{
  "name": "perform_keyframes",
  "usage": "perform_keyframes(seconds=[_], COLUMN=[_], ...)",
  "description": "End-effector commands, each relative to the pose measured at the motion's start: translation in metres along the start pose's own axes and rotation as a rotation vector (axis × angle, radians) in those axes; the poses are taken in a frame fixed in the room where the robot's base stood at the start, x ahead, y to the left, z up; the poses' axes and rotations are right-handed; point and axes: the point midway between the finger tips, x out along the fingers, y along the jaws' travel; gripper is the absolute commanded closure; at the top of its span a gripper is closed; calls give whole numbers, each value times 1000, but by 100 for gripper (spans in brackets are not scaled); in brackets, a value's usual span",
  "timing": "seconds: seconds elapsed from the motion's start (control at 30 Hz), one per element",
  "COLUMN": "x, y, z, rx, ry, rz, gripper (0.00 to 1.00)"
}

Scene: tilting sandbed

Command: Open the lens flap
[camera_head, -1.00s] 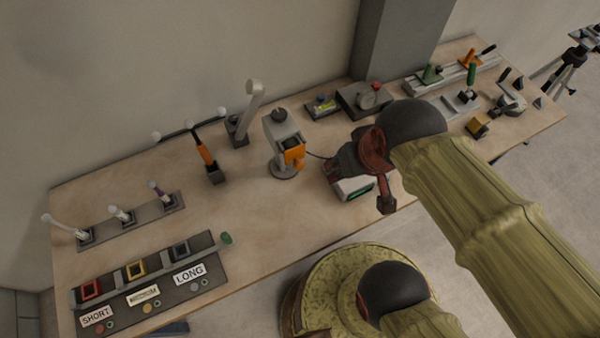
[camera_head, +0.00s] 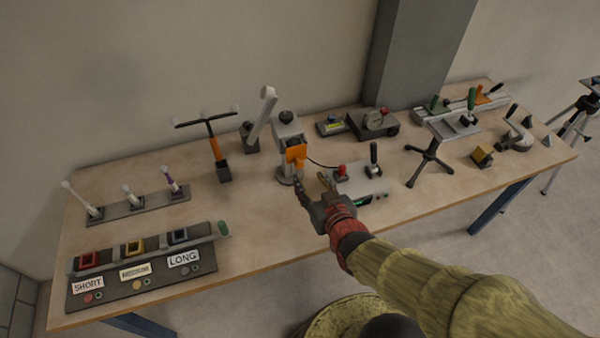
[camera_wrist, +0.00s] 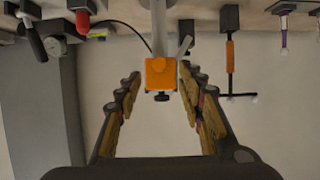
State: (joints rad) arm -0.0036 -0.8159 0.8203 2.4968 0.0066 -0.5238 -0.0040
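The lens flap (camera_head: 297,153) is an orange plate on the front of a grey upright device (camera_head: 287,127) with a dark knob on top and a round foot. In the wrist view the orange flap (camera_wrist: 160,73) sits upside down, centred between my fingers, farther off than the fingertips. My gripper (camera_head: 310,186) is just in front of and below the flap, apart from it as far as I can tell. In the wrist view my gripper (camera_wrist: 157,82) has its fingers spread wide with nothing between them.
A grey box (camera_head: 365,182) with a red knob and black lever stands right of the device, close to my gripper. A pale lever (camera_head: 262,115) and an orange-handled T-bar (camera_head: 217,150) stand to the left. Bare tabletop (camera_head: 255,215) lies front left.

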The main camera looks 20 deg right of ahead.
Motion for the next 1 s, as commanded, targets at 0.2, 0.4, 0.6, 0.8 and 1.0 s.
perform_keyframes(seconds=[0.2, 0.4, 0.6, 0.8, 1.0], x=[19, 50, 72, 78, 77], y=[0, 0, 0, 0, 0], z=[-2, -2, -3, -5, -5], rx=[0, 0, 0, 0, 0], ry=[13, 13, 13, 14, 14], rz=[0, 0, 0, 0, 0], gripper=[61, 61, 61, 61, 62])
